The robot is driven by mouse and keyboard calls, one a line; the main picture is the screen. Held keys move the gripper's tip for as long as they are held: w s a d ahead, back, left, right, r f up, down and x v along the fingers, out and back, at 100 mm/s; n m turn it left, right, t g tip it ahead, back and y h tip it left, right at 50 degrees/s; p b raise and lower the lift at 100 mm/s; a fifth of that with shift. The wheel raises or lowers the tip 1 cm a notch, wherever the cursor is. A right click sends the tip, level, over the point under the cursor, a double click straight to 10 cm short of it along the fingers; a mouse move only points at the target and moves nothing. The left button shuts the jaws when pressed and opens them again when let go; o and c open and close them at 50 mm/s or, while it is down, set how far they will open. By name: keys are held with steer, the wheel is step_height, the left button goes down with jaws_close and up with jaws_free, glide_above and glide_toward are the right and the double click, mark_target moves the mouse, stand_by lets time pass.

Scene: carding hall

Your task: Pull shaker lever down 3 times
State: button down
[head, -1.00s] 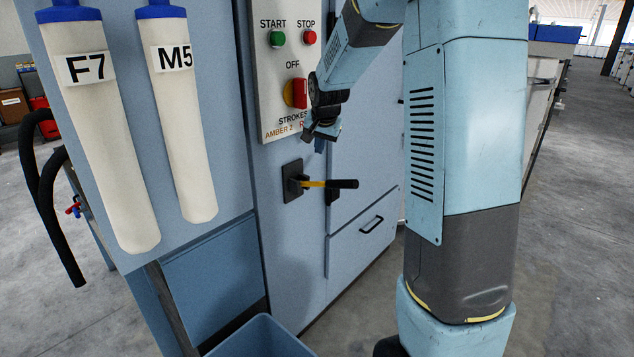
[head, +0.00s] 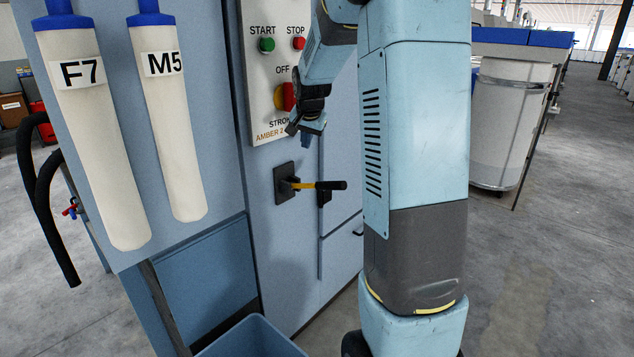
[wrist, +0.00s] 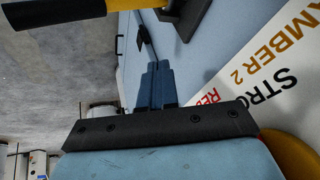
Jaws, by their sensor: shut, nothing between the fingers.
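The shaker lever (head: 312,185) has a yellow shaft and a black grip. It sticks out roughly level from a black mounting plate (head: 284,183) on the blue cabinet front. In the wrist view the lever (wrist: 60,12) crosses the top left corner. My gripper (head: 306,140) is above the lever, in front of the lower part of the control panel, and does not touch the lever. In the wrist view the fingers of my gripper (wrist: 157,82) are together with nothing between them.
The control panel (head: 257,80) has a green START button, a red STOP button and a red-and-yellow OFF switch. Two white filter sleeves (head: 95,160), F7 and M5, hang at left. A blue bin (head: 250,340) stands below. Open floor (head: 540,260) lies at right.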

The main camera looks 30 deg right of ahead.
glide_above(318, 185)
steer(key=w, duration=0.3)
steer(key=f, duration=0.7)
steer(key=shift+w+f, duration=0.2)
steer(key=shift+s+d+f, duration=0.1)
steer(key=shift+s+f, duration=0.05)
steer(key=shift+f, duration=0.2)
steer(key=shift+s+f, duration=0.1)
stand_by(1.2)
steer(key=shift+s+f, duration=0.25)
